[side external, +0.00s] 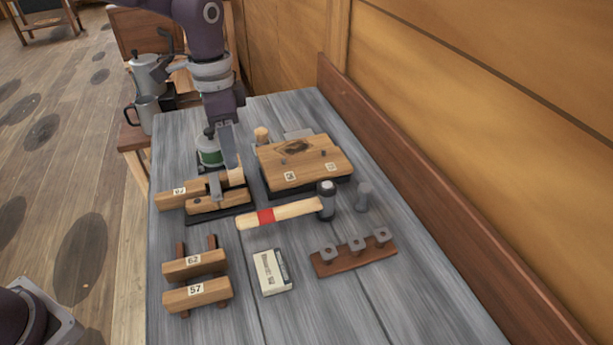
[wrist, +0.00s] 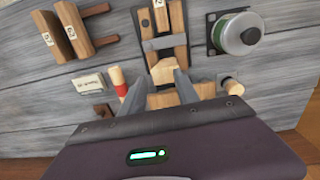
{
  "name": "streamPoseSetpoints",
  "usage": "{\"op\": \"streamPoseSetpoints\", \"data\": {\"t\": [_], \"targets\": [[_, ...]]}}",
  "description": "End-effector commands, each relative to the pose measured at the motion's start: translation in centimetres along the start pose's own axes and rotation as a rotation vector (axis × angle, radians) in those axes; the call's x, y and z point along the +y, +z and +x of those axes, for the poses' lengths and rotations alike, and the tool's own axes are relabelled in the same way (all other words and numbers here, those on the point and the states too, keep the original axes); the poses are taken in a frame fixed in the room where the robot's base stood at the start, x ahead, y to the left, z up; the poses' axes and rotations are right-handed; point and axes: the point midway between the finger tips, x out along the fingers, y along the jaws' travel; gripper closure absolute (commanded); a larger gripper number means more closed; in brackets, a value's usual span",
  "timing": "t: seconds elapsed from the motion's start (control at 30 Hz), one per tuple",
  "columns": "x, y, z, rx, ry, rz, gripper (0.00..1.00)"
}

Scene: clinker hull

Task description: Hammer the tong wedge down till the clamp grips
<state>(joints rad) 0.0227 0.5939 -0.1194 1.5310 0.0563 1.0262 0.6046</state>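The clamp (side external: 218,203) is a set of wooden jaws on a dark base, with a grey metal piece across it; it also shows in the wrist view (wrist: 163,22). A pale wooden piece (side external: 236,174) at its right end may be the wedge, but I cannot tell how deep it sits. The hammer (side external: 290,212), with a red-banded wooden handle and dark head, lies on the bench right of the clamp. My gripper (wrist: 164,76) is over the clamp's right side, its two grey fingers apart. Wood shows between them, apparently below; my gripper hides part of it.
A green-banded canister (side external: 209,150) stands just behind the clamp. A wooden board (side external: 305,160) lies at the back right. Numbered blocks (side external: 195,263), a small box (side external: 271,272) and a rack with metal pegs (side external: 354,254) are nearer the front. The bench's front right is clear.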

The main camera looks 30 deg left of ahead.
Motion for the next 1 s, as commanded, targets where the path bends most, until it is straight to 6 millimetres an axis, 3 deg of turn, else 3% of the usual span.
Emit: {"op": "streamPoseSetpoints", "data": {"t": [0.03, 0.1, 0.2, 0.27, 0.43, 0.8, 1.0], "targets": [[1.9, -3.2, 0.1, -0.002, -0.003, 0.015, 0.63], [4.7, -7.0, 0.1, -0.006, -0.006, 0.018, 0.63], [8.4, -10.4, 0.1, -0.009, -0.013, 0.026, 0.63], [9.7, -11.4, 0.1, -0.010, -0.016, 0.029, 0.63], [10.4, -11.9, 1.0, -0.011, -0.018, 0.027, 0.63], [10.3, -11.8, 6.5, -0.009, -0.017, 0.029, 0.63], [10.2, -11.9, 8.5, -0.007, -0.017, 0.029, 0.63]]}}
